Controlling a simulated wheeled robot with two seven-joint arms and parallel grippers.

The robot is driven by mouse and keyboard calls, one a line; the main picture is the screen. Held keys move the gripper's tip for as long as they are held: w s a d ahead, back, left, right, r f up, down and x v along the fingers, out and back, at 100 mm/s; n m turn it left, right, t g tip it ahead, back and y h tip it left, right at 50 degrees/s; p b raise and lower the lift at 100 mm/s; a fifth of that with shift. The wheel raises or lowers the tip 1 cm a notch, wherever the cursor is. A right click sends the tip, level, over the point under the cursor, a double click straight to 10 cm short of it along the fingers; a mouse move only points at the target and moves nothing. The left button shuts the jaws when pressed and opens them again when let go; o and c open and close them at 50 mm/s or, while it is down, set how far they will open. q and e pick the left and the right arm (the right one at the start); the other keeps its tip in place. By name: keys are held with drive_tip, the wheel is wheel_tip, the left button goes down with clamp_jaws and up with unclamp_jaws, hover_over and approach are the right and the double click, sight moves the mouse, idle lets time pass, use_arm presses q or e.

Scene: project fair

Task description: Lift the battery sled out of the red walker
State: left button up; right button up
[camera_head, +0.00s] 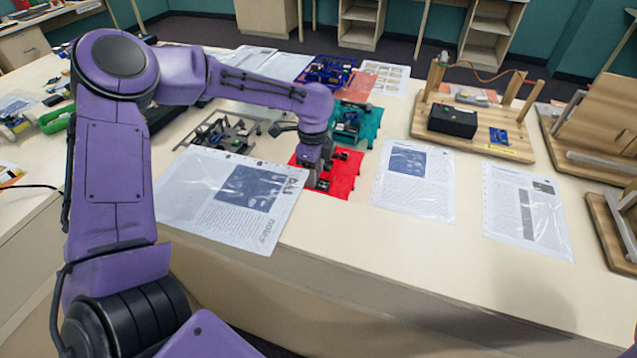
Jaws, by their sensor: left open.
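The red walker (343,181) is a flat red body with small dark parts on top. It stands on the table near the front edge, in the middle of the head view. My left gripper (318,178) points down at the left part of the red walker, and its fingers are open. The wrist and fingers hide part of the walker. I cannot make out the battery sled apart from the dark parts on the walker, nor whether the fingers touch anything. My right gripper is not in view.
A teal walker (370,124) stands just behind the red one, and a blue walker (327,70) farther back. A grey frame-like walker (222,135) is to the left. Printed sheets (228,195) lie on both sides. A wooden rig (470,130) stands at the right.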

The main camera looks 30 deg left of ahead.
use_arm(q)
drive_tip(key=shift+s+f, duration=0.1)
drive_tip(key=shift+f, duration=0.05)
clamp_jaws()
